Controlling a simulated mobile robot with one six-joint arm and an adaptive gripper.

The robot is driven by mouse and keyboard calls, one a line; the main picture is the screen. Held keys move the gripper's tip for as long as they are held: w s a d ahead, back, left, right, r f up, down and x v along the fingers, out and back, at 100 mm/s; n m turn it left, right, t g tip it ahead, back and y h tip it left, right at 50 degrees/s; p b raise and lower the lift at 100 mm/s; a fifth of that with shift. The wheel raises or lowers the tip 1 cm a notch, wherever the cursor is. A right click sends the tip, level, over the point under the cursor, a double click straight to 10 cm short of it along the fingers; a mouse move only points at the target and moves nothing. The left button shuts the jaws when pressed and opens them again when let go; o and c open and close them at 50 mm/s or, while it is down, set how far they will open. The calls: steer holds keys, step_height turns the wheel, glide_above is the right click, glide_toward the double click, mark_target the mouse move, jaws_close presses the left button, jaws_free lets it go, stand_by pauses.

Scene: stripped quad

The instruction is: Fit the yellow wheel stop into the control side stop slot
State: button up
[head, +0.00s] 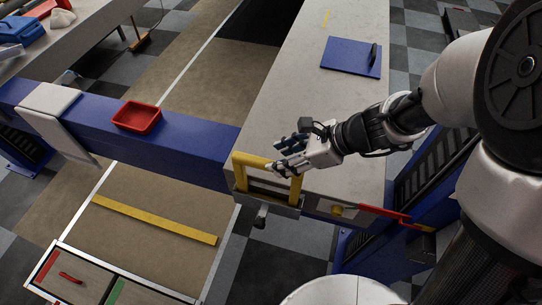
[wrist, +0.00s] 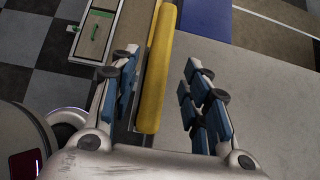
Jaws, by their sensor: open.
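The yellow wheel stop (head: 238,172) is a yellow frame standing upright at the near left corner of the grey bench top. Its lower edge meets a grey metal bracket (head: 272,206), which looks like the stop slot. How deep it sits there is not clear. My gripper (head: 282,155) is open at the stop's upper right. In the wrist view the stop shows as a long yellow bar (wrist: 155,75) between the two open fingers of my gripper (wrist: 158,100), nearer the left finger, with clear gaps on both sides.
A blue beam (head: 195,145) bears a red tray (head: 137,117) left of the bench. A blue plate with a dark handle (head: 351,57) lies farther back on the bench (head: 290,95). A red lever (head: 383,212) sticks out at the bench's front. A yellow strip (head: 155,220) lies on the floor.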

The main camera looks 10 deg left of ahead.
steer(key=p+v, duration=0.1)
steer(key=v, duration=0.5)
steer(key=shift+d+r+p, duration=0.1)
steer(key=shift+p, duration=0.2)
steer(key=s+d+r+n+t+h, duration=0.3)
steer(key=s+d+r+n+h, duration=0.6)
steer(key=s+d+n, duration=0.5)
steer(key=d+r+n, duration=0.1)
steer(key=n, duration=0.3)
steer(key=shift+r+n+t, duration=0.3)
steer(key=shift+n+t, duration=0.1)
steer(key=shift+d, duration=0.15)
